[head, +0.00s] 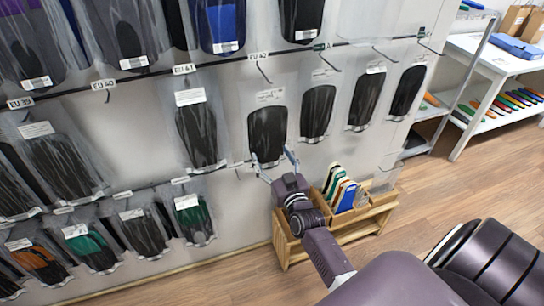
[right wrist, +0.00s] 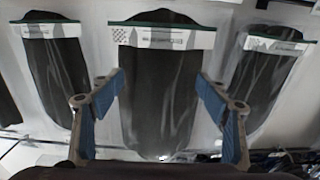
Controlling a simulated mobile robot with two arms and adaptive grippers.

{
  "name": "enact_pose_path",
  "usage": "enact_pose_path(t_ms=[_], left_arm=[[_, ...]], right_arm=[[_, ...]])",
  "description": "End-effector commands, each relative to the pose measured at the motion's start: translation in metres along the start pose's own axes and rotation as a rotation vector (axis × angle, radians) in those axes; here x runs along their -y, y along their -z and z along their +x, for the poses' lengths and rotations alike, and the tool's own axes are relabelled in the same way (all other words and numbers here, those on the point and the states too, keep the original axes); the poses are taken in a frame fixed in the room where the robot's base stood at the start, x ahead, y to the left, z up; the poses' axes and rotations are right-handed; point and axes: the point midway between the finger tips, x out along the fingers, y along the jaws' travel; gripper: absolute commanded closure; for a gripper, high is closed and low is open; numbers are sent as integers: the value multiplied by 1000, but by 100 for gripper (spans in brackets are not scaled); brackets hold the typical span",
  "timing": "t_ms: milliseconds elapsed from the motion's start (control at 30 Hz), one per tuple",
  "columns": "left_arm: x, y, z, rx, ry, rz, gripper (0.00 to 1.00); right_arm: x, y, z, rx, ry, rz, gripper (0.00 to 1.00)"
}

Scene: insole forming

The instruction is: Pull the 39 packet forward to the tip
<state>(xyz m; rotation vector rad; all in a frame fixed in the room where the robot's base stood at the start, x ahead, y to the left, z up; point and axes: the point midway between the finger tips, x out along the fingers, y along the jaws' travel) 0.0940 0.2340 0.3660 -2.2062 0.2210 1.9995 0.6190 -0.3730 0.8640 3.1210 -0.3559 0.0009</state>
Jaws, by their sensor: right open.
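A tag that reads EU 39 (head: 20,103) sits on the rail at the far left, with a clear packet of dark insoles (head: 60,160) hanging below it. I cannot read 39 on any packet itself. My right gripper (head: 272,158) is open and empty, at the lower end of a dark packet (head: 268,130) below the EU 42 tag (head: 258,55). In the right wrist view, the open fingers (right wrist: 160,82) stand on either side of a central dark packet (right wrist: 155,95) with a white label. I cannot tell whether they touch it. My left gripper is not in view.
Neighbouring packets hang close on the left (right wrist: 60,75) and right (right wrist: 260,80). A wooden rack (head: 300,252) with coloured insoles (head: 340,190) stands on the floor below my right gripper. A white shelf (head: 480,60) stands at the right. Floor between is clear.

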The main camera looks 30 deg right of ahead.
Motion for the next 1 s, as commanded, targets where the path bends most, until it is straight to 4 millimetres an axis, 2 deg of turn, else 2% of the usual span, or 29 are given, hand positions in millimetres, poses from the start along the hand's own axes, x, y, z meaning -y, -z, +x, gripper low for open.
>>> enact_pose_path(t_ms=[200,333,800,1000], left_arm=[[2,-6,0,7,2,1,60],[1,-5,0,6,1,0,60],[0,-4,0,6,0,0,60],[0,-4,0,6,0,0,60]], right_arm=[[0,0,-2,1,0,0,31],[0,-2,-12,2,0,0,31],[0,-1,-97,3,0,1,31],[0,0,-116,0,0,0,31]])
